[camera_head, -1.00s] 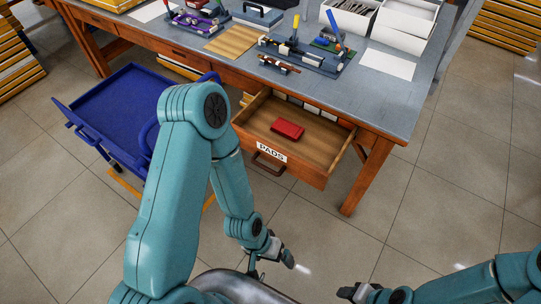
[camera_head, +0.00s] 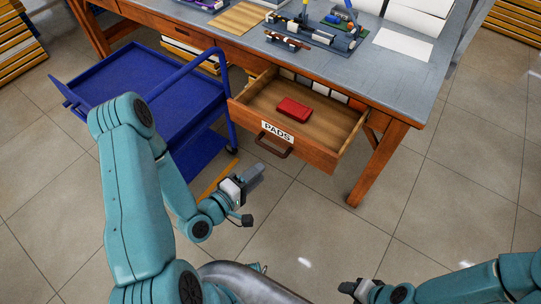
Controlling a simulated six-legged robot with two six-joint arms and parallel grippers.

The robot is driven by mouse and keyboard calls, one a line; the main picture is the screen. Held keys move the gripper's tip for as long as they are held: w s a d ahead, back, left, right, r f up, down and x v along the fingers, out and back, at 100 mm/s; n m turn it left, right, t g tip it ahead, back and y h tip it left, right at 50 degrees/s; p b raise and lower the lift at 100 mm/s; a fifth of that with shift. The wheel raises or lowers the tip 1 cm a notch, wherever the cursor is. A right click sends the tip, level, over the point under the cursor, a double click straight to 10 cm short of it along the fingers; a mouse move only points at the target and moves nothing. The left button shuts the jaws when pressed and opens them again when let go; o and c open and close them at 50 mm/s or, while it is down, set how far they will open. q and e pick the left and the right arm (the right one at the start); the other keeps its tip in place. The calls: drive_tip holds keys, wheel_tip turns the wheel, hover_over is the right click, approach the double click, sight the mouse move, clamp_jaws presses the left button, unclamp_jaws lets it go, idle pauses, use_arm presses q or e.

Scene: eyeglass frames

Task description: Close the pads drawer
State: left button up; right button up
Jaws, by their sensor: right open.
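The wooden pads drawer (camera_head: 330,148), with a white label reading PADS (camera_head: 277,132), is pulled out from under the workbench. Its dark handle (camera_head: 272,147) is on the front face. A red box (camera_head: 294,110) lies inside it. My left gripper (camera_head: 252,196) is below and to the left of the drawer front, apart from the handle; its finger opening is hard to make out. My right gripper (camera_head: 352,288) is open and empty at the bottom of the view, well away from the drawer, partly cut into by its arm.
A blue cart (camera_head: 150,92) with a raised handle rail stands left of the drawer, close to my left arm. The workbench (camera_head: 385,78) carries a wooden board, tools, a paper sheet and white bins.

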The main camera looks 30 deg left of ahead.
use_arm(q)
drive_tip(key=n+y, duration=0.1)
drive_tip(key=y, duration=0.1)
approach(270, 148)
drive_tip(key=shift+n, duration=0.3)
drive_tip(key=w+f+b, duration=0.1)
drive_tip(key=w+b, duration=0.2)
drive_tip(key=b, duration=0.3)
drive_tip(key=w+b, duration=0.3)
drive_tip(key=b, duration=0.4)
drive_tip(key=w+d+f+b, duration=0.1)
drive_tip(key=w+b, duration=0.3)
drive_tip(key=b, duration=0.3)
drive_tip(key=shift+f, duration=0.3)
drive_tip(key=shift+a, duration=0.1)
use_arm(e)
wheel_tip(270, 148, down, 21)
drive_tip(key=shift+w+d+f, duration=0.15)
drive_tip(key=shift+w+d, duration=0.1)
use_arm(q)
drive_tip(key=shift+s, duration=0.1)
clamp_jaws()
